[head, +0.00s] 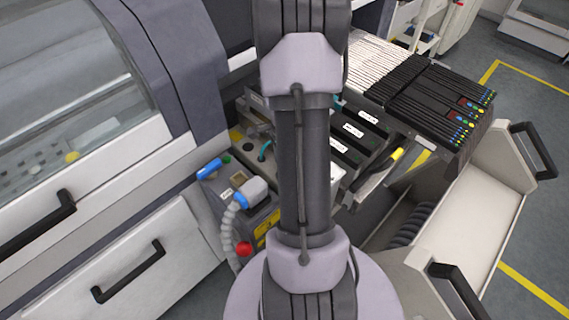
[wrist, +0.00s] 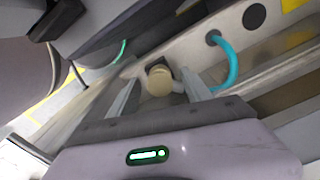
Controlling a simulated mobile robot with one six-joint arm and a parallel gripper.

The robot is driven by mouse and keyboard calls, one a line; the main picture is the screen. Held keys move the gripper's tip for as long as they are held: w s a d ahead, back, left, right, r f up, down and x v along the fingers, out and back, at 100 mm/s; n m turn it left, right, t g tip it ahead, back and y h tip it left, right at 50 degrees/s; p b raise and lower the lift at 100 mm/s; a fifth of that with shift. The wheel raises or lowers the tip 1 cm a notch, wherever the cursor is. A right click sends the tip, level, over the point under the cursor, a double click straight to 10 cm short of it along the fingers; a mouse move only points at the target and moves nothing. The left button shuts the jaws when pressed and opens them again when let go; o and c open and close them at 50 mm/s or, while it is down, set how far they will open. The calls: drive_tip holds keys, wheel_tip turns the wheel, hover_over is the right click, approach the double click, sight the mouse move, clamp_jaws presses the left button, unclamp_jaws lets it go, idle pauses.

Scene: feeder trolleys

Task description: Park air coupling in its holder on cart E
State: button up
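In the wrist view, a pale beige round-ended piece (wrist: 159,81), probably the air coupling, sits between the fingers of my gripper (wrist: 158,78). A teal hose (wrist: 234,66) curves from a dark hole in a metal panel down towards this piece. A gap shows on both sides of it, so the fingers look open and not touching it. In the head view my arm hides the gripper and this piece. Short teal hose (head: 264,150) shows left of my arm. I cannot tell which part is the holder, and no cart E label is readable.
A control box (head: 262,220) with a grey-blue plug (head: 250,192), coiled hose and red button (head: 243,249) stands left of my arm. Black feeders (head: 430,100) fill the trolley at right. Black handles (head: 533,150) stick out beside a pale bin. Grey machine covers stand at left.

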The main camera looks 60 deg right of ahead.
wheel_tip(320, 180, up, 18)
drive_tip(key=f+p, duration=0.1)
drive_tip(key=p, duration=0.7)
drive_tip(key=w+a+r+n+t, duration=0.1)
drive_tip(key=w+a+r+n, duration=0.3)
drive_tip(key=a, duration=0.3)
drive_tip(key=w+a+r+n+t, duration=0.1)
drive_tip(key=w+a+r+n, duration=0.2)
drive_tip(key=a+r, duration=0.4)
drive_tip(key=s+a+r+n+t+y, duration=0.1)
drive_tip(key=s+a+r+n+t, duration=0.1)
drive_tip(key=a+n, duration=0.4)
drive_tip(key=s+a+r+n+t+y, duration=0.1)
drive_tip(key=s+a+r+n, duration=0.3)
drive_tip(key=a, duration=1.2)
drive_tip(key=s+n, duration=0.1)
drive_tip(key=n, duration=0.2)
drive_tip(key=shift+s+a+t+b, duration=0.2)
drive_tip(key=shift+s+t+b, duration=0.1)
drive_tip(key=shift+s+t, duration=0.1)
drive_tip(key=shift+d+r, duration=0.1)
drive_tip(key=shift+d, duration=0.05)
